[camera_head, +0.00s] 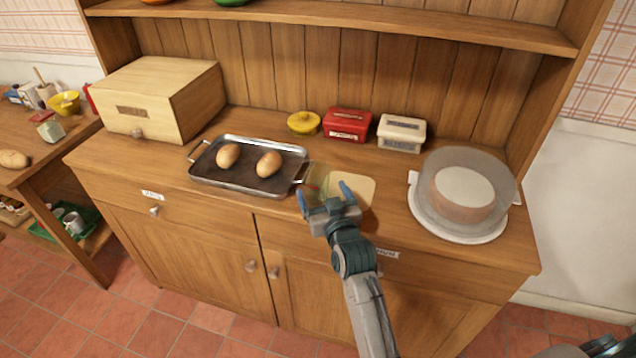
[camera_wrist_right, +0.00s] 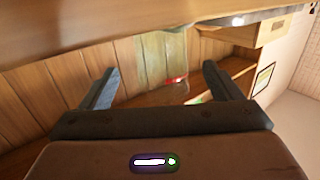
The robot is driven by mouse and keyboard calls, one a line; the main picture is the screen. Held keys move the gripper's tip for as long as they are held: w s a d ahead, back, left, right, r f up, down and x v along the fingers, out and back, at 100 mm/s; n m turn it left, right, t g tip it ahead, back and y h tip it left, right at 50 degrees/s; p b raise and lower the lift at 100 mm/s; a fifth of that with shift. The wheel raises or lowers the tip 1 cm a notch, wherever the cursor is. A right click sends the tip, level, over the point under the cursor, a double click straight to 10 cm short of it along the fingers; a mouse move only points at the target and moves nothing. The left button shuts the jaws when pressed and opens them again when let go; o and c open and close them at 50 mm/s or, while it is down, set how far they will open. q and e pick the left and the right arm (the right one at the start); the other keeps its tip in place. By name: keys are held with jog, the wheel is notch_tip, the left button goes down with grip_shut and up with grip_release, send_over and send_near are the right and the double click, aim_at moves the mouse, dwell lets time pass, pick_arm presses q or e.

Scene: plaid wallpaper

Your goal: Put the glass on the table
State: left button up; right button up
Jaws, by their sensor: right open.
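A see-through, greenish glass (camera_head: 317,173) stands on the wooden sideboard top, just right of the metal tray. My right gripper (camera_head: 325,193) is open, in front of the glass, its blue fingers pointing towards it. In the right wrist view the pale green glass (camera_wrist_right: 161,57) shows between and beyond the two spread fingers (camera_wrist_right: 160,85); nothing is gripped. A wooden table (camera_head: 78,130) stands at the far left. My left gripper is not in view.
The tray (camera_head: 213,185) holds two bread rolls. A tan board (camera_head: 362,187) lies behind the gripper. A covered cake stand (camera_head: 465,232) is at right. Red (camera_head: 347,125) and white (camera_head: 402,132) boxes, a yellow pot (camera_head: 303,123) and a wooden bread box (camera_head: 150,95) stand behind.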

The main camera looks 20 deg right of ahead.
aim_at(320, 188)
jog(key=w, duration=0.2)
jog(key=shift+w+a+r, duration=0.15)
jog(key=shift+w+r, duration=0.05)
jog(key=shift+w, duration=0.15)
jog(key=shift+w+f, duration=0.15)
jog(key=shift+w, duration=0.25)
jog(key=shift+c, duration=0.3)
jog(key=c, duration=1.1)
jog(key=shift+p, duration=0.35)
